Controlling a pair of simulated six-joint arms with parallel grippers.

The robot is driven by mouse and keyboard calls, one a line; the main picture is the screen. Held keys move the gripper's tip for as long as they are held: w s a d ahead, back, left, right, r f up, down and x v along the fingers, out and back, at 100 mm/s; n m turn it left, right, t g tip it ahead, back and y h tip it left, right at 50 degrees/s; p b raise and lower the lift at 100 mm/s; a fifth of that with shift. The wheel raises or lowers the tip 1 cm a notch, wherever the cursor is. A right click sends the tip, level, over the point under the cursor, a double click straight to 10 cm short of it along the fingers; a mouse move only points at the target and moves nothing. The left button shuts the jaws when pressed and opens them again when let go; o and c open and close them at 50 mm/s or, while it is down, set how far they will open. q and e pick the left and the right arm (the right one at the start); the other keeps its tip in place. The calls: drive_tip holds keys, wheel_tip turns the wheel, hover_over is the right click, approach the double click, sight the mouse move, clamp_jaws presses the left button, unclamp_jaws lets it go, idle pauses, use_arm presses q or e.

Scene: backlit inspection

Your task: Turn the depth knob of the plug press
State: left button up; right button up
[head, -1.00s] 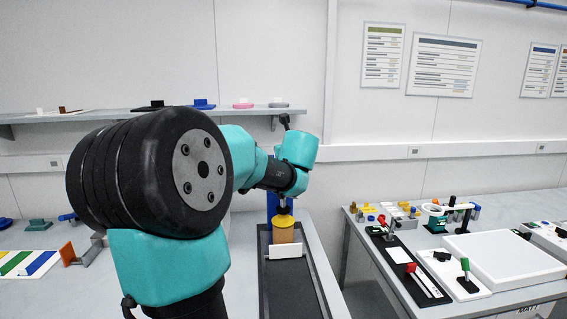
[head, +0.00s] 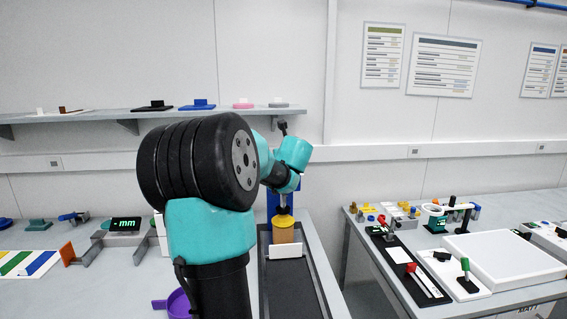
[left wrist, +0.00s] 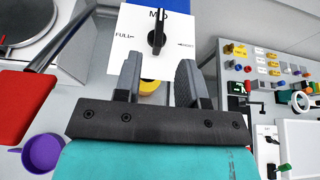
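In the left wrist view a black depth knob (left wrist: 157,35) sits on a white panel (left wrist: 131,58) marked "FULL" and "MID"; a third label is too small to read. My left gripper (left wrist: 157,72) is open, its two fingers apart and pointing toward the knob, which appears beyond the tips with nothing clearly gripped. In the head view the plug press seems to be the blue column (head: 271,202) with a yellow-topped orange cylinder (head: 284,232) in front. My left arm covers part of it, and the knob cannot be made out there. My right gripper is not in view.
A black tray (head: 283,293) with a white plate (head: 285,251) lies before the press. A purple pan (head: 179,304) and a "mm" display (head: 125,225) are left of my arm. The right table holds a white slab (head: 505,262) and several small fixtures. A shelf (head: 230,112) runs behind.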

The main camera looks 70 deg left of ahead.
use_arm(q)
drive_tip(key=x, duration=0.9)
drive_tip(key=shift+w+a+f, duration=0.1)
drive_tip(key=shift+a, duration=0.2)
clamp_jaws()
